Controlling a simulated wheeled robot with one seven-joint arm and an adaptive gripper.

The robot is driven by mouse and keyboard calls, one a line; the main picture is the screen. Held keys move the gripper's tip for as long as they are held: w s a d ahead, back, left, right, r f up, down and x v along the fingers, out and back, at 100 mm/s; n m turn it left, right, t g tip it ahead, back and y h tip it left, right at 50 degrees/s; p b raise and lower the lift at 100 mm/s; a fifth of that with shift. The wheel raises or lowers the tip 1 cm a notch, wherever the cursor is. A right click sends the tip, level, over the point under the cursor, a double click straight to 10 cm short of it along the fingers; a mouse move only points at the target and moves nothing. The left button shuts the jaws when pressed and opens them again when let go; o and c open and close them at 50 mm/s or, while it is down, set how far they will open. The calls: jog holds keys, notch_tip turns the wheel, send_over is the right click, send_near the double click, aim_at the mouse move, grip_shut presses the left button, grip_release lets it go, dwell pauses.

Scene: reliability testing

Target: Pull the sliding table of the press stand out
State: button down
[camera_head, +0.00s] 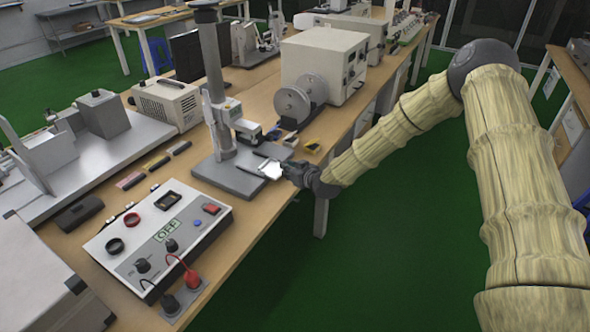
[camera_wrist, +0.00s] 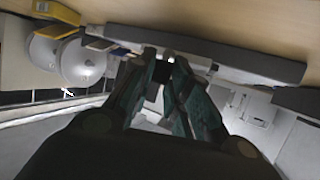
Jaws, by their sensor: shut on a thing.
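The press stand has a grey column (camera_head: 214,85) rising from a flat grey base (camera_head: 222,170) near the bench's right edge. Its sliding table (camera_head: 270,169) shows as a small bright plate at the base's right side. My gripper (camera_head: 284,172) is at the bright plate's outer end, shut on the sliding table. In the wrist view, the fingers of my gripper (camera_wrist: 166,70) close together beside the grey base (camera_wrist: 225,58). The fingers and their shadow hide the exact contact.
A control box (camera_head: 165,232) marked OFF stands in front. A white machine with round grey discs (camera_head: 292,104) stands behind the stand. The green floor (camera_head: 385,235) right of the bench is clear.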

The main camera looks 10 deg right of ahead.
jog(key=shift+w+r, duration=0.1)
jog(key=c, duration=1.4)
grip_release()
jog(key=shift+o, duration=0.2)
jog(key=v, duration=1.2)
jog(key=s+a+f+m+g+h, duration=0.1)
jog(key=s+a+f+g, duration=0.15)
jog(key=s+f, duration=0.8)
jog(key=s+a+f+m+g, duration=0.1)
jog(key=s+f+g, duration=0.3)
jog(key=s+f, duration=0.6)
jog(key=s+d+f+m+g+h, duration=0.1)
jog(key=s+d+f+g, duration=0.1)
jog(key=s, duration=1.2)
jog(key=s+d+f+m+g+h, duration=0.1)
jog(key=s+d+f+g+h, duration=0.1)
jog(key=s, duration=1.3)
notch_tip(320, 180, down, 2)
jog(key=shift+s+d+f+g+h, duration=0.15)
jog(key=shift+s+d+g+h, duration=0.25)
jog(key=shift+g, duration=0.65)
